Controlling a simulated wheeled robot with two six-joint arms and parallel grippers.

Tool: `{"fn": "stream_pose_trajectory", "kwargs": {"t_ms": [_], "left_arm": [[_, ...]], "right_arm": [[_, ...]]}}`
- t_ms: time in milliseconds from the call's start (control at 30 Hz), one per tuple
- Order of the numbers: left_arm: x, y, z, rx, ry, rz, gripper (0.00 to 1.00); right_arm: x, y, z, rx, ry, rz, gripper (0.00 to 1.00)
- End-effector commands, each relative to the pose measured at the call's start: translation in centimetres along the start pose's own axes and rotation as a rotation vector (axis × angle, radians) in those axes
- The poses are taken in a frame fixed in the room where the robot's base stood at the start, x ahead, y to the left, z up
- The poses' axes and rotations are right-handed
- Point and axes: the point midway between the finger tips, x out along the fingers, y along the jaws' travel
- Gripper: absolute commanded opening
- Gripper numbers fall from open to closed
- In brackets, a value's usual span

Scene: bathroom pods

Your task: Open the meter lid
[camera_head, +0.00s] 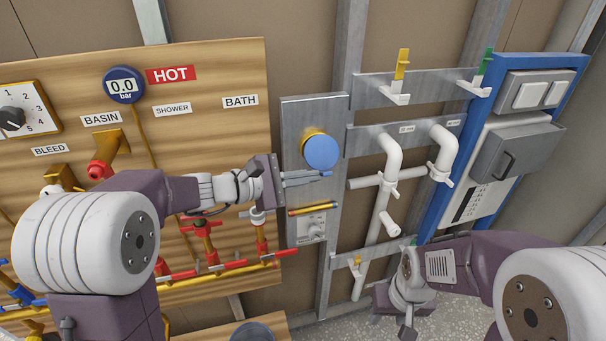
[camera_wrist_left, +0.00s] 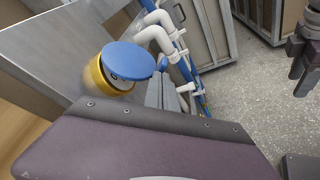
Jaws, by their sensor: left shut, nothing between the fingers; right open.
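The meter has a round blue lid (camera_head: 321,152) over a brass-yellow body (camera_head: 308,136) on a grey metal plate. In the left wrist view the blue lid (camera_wrist_left: 128,60) sits offset and tilted against the yellow body (camera_wrist_left: 97,76), with a small grey patch showing below the lid's edge. My left gripper (camera_head: 328,175) is shut and empty, its fingers just below the lid. The fingers (camera_wrist_left: 160,78) appear right beside the lid in the wrist view; contact cannot be told. My right gripper (camera_head: 408,329) is open, low at the bottom edge and partly cut off.
A wooden panel (camera_head: 217,68) with a gauge, labels and red-handled valves stands at left. White pipes (camera_head: 391,155) run right of the meter plate (camera_head: 290,115). Further right is a blue-framed panel with a grey box (camera_head: 515,150). The speckled floor (camera_head: 455,314) is partly visible below.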

Motion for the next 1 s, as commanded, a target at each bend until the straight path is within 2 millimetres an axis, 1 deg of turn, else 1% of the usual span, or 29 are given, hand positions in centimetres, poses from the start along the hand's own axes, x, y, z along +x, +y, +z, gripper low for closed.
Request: {"fn": "stream_pose_trajectory", "kwargs": {"t_ms": [33,1000], "left_arm": [[0.1,0.1,0.7,-0.004,-0.013,-0.005,0.0],[-0.5,0.2,2.5,-0.19,-0.012,-0.071,0.0]], "right_arm": [[-0.3,0.0,0.0,0.0,0.0,0.0,0.44],[-3.7,-0.1,-0.4,0.0,0.0,0.0,0.44]]}}
